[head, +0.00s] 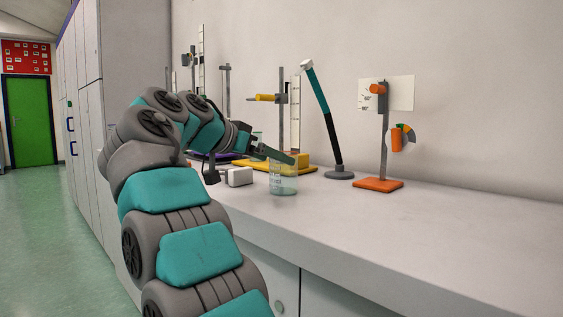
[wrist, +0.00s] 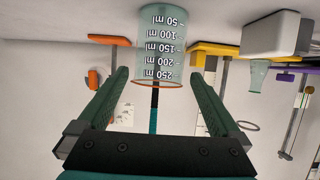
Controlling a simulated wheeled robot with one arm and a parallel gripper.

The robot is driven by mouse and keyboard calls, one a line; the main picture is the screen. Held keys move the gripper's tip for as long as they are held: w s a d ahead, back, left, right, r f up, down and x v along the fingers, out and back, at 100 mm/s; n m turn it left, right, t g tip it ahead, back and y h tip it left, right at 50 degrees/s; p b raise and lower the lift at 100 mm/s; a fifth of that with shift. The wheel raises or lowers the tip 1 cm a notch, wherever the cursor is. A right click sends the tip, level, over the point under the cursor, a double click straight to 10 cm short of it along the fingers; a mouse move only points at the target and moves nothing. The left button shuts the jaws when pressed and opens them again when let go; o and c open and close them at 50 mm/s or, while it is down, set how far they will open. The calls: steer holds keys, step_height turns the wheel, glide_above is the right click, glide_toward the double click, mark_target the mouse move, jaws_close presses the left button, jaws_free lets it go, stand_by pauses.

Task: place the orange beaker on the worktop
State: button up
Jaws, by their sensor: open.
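The beaker with the orange rim (wrist: 163,42) is clear greenish glass with a millilitre scale. It stands upright on the worktop (head: 370,225), near the front edge in the head view (head: 284,182). The wrist view shows it upside down. My gripper (wrist: 158,76) is open, with one green finger on each side of the beaker near its rim. A gap shows between each finger and the glass, and nothing is gripped. In the head view my gripper (head: 292,158) is at the top of the beaker and partly hides its rim.
A white block (head: 238,177) lies just left of the beaker. A yellow-based stand (head: 270,165), a teal and black rod on a grey base (head: 339,174) and an orange-based stand (head: 378,185) are behind it. Another small beaker (wrist: 258,73) is farther back. The worktop's right side is clear.

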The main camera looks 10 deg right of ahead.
steer(key=p+v, duration=0.1)
steer(key=v, duration=0.6)
steer(key=shift+a, duration=0.15)
